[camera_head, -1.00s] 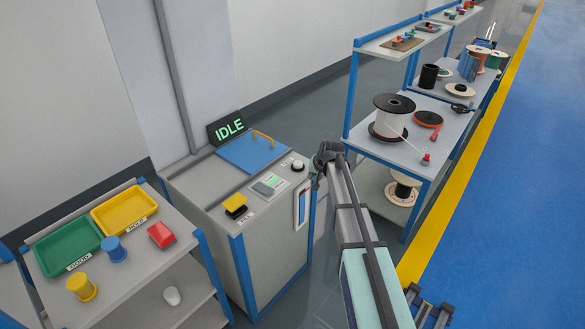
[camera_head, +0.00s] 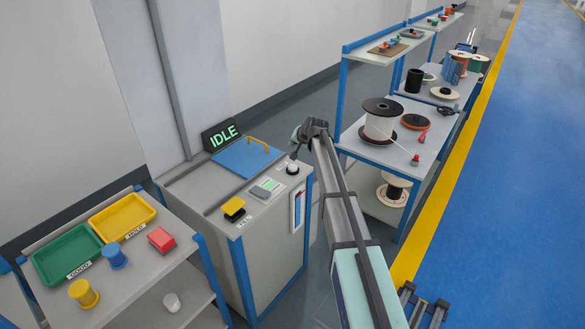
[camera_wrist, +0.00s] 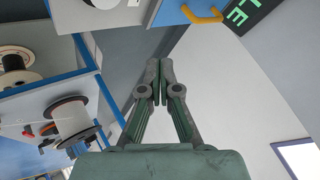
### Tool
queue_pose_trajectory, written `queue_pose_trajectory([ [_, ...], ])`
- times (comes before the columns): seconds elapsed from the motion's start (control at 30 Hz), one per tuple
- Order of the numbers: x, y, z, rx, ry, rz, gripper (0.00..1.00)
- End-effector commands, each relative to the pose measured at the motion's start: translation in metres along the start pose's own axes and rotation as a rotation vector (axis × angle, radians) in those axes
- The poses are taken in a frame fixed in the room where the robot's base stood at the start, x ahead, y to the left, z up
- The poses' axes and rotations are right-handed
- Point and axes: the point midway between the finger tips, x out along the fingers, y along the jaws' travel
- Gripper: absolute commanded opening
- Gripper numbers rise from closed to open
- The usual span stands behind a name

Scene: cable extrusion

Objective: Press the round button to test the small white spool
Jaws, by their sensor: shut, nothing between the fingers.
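No spool shows inside the machine.
A yellow-topped button (camera_head: 234,207) and a small display (camera_head: 266,189) are on the machine. The left table holds green (camera_head: 67,253) and yellow (camera_head: 123,218) trays, two small spools and a red block. Shelves with large spools (camera_head: 381,121) stand at right.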

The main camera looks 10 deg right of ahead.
Motion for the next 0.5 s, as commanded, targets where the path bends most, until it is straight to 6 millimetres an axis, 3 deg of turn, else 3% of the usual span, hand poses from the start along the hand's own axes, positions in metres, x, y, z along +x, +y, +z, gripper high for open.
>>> queue_pose_trajectory([
  [0.5, 0.03, 0.022, 0.022, 0.001, -0.001, 0.001, 0.0],
])
